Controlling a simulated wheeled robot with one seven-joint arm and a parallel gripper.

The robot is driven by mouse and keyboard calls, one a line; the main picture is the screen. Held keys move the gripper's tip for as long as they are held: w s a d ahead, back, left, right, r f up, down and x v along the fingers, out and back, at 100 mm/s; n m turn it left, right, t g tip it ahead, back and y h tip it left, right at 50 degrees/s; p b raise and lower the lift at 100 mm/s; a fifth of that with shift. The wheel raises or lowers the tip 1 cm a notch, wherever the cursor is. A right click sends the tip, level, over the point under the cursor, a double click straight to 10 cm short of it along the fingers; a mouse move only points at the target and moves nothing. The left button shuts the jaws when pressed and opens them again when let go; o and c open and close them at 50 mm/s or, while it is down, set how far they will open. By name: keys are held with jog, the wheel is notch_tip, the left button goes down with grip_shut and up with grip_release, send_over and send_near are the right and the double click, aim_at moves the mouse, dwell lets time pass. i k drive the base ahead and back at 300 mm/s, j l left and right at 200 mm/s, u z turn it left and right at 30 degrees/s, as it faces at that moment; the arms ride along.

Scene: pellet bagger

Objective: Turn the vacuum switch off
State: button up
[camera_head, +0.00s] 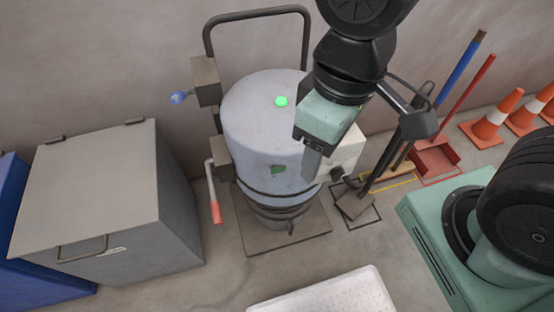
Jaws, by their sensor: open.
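The vacuum (262,130) is a grey drum with a lit green lamp (281,101) on its lid. A small dark green piece (278,170) sits on its front wall; it may be the switch, but its setting is too small to tell. A cream box (347,153) is at the drum's right side, partly behind my gripper. My gripper (313,163) is open and points down in front of the drum's right side, right of the green piece. It holds nothing visible. I cannot tell whether it touches the drum.
A blue-knobbed lever (179,97) and a red-handled lever (214,204) stick out left of the drum. A black hoop handle (257,14) rises behind. A grey lidded bin (107,205) stands left. Brooms, a red dustpan (434,160) and orange cones (493,118) are right. A white perforated tray (322,292) lies in front.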

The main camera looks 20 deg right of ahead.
aim_at(337, 173)
jog(key=k+j, duration=0.75)
jog(key=k, duration=0.15)
jog(key=j+z, duration=0.05)
